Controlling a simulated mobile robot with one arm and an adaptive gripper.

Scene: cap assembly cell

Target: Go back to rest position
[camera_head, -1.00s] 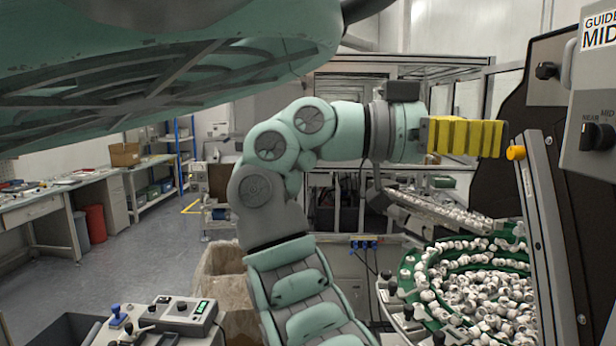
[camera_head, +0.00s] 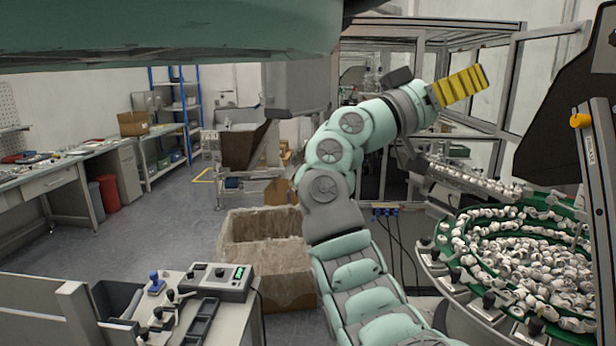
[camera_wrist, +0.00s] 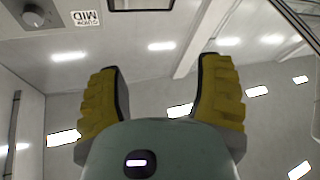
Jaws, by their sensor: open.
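My gripper (camera_head: 460,86) has yellow ribbed fingers and is raised in the upper right of the head view, pointing right and slightly up. In the wrist view my gripper (camera_wrist: 160,95) shows its two yellow fingers wide apart with nothing between them. Behind the fingers the wrist view shows the ceiling with its lights. In the head view my arm rises from the bottom centre and bends to the right near its top. The fingers are above the bowl feeder and apart from it.
A green bowl feeder (camera_head: 458,238) full of white caps stands at lower right. A dark panel with an orange knob (camera_head: 580,121) is at the right edge. A cardboard box (camera_head: 240,258) stands left of my arm. A control box (camera_head: 222,283) is in front.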

